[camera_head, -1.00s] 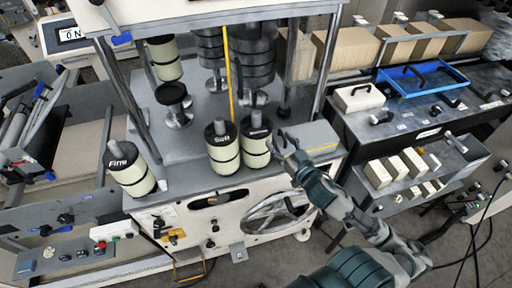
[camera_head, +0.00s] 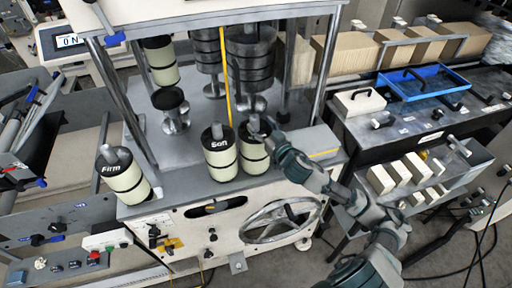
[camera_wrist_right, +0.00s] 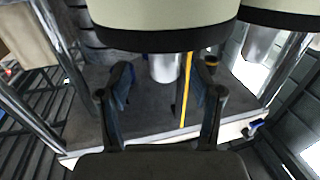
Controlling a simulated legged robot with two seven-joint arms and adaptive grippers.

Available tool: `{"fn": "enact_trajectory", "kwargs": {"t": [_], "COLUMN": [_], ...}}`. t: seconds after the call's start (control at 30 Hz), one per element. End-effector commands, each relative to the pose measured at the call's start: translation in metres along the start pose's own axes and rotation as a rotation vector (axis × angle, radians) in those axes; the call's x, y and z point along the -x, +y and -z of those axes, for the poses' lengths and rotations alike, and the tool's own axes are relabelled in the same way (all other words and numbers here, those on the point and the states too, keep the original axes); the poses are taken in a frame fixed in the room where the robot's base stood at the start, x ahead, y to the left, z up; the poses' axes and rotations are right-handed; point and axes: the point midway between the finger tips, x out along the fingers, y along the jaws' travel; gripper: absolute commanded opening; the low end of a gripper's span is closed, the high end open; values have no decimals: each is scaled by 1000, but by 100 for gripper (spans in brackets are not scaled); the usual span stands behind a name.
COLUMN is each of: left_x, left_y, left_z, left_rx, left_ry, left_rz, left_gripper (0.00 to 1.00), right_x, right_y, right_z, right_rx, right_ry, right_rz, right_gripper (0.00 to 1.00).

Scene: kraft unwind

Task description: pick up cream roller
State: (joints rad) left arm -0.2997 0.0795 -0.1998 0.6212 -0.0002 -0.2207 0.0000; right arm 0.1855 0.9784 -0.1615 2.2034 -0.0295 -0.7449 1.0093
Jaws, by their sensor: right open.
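Three cream rollers with black bands and black tops stand on the grey machine deck. The Firm roller (camera_head: 123,180) is at the left, the Soft roller (camera_head: 220,160) in the middle. A third cream roller (camera_head: 252,158) stands close beside Soft; its top label is partly covered by my right gripper (camera_head: 265,128). That gripper is at this roller's top post, its fingers hard to make out in the head view. In the right wrist view the gripper (camera_wrist_right: 162,92) has its fingers apart, with a cream roller (camera_wrist_right: 165,14) large just beyond them. Contact cannot be told. My left gripper is out of view.
A yellow upright rod (camera_head: 227,75) and stacked dark weights (camera_head: 252,62) stand behind the rollers. A metal frame post (camera_head: 326,65) rises at the right. A handwheel (camera_head: 283,220) is on the front panel. A blue tray (camera_head: 425,82) sits on the right bench.

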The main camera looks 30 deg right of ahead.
Motion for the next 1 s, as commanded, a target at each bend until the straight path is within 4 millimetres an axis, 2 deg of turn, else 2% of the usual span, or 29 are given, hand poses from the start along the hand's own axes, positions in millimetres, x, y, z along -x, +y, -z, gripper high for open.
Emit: {"fn": "enact_trajectory", "kwargs": {"t": [0.1, 0.2, 0.47, 0.57, 0.73, 0.77, 1.0], "left_x": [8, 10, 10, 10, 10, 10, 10], "left_y": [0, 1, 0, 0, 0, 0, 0], "left_z": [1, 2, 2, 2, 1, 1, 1], "left_rx": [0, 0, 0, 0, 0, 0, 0], "left_ry": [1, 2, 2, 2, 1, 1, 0], "left_rz": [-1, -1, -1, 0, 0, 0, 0], "left_gripper": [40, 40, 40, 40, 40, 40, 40], "right_x": [-20, -31, -34, -34, -35, -35, -35], "right_y": [-1, -2, -2, -1, 0, 0, 0], "right_z": [1, 1, -2, -2, -3, -3, 0], "right_rx": [-1, 2, 2, 1, 1, 1, 3], "right_ry": [3, 3, 1, 1, 0, 0, 6], "right_rz": [-2, -1, 0, -1, 0, 0, -1], "right_gripper": [65, 65, 65, 45, 3, 0, 0]}}
